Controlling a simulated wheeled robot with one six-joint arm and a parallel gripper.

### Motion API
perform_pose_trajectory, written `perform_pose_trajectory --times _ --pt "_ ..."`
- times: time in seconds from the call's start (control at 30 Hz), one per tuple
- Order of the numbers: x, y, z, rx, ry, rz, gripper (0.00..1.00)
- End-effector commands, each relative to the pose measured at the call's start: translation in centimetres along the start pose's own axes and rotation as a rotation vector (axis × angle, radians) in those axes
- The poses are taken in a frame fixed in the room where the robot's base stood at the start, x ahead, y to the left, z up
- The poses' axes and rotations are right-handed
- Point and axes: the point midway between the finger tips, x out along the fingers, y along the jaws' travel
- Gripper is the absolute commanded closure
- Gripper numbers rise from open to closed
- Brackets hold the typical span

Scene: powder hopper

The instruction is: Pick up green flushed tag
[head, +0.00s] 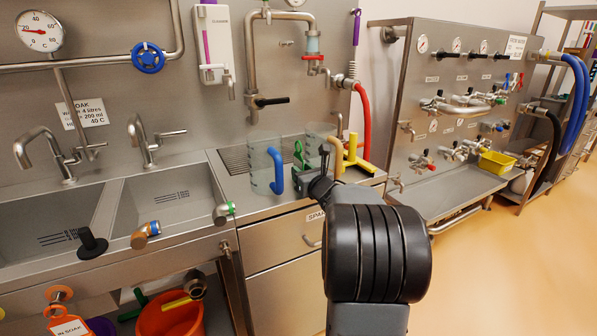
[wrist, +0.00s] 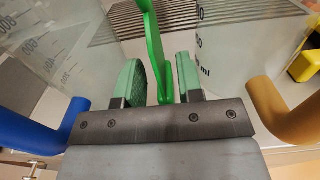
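A thin green piece (head: 299,153), which looks like the green tag, stands upright on the steel drainer between two clear jugs. In the wrist view the green tag (wrist: 154,50) rises between my two finger pads, with a gap on the left and a smaller one on the right. I see no writing on it. My gripper (wrist: 159,80) is open around the tag, with green pads on both fingers. In the head view my gripper (head: 306,176) is small and partly hidden by my arm.
A jug with a blue handle (head: 277,170) stands close on the left, and a jug with a tan handle (head: 338,158) close on the right. A yellow tool (head: 355,160) lies further right. Sink basins (head: 165,197) are to the left.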

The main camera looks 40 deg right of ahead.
Motion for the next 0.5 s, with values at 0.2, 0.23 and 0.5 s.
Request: perform_pose_trajectory --times 0.2,0.23,0.5 --pt "2.3 0.0 0.0 0.001 0.001 0.0 0.66" --pt "2.4 0.0 0.0 0.001 0.0 0.0 0.66" --pt "2.6 0.0 0.0 0.001 0.0 -0.001 0.66"
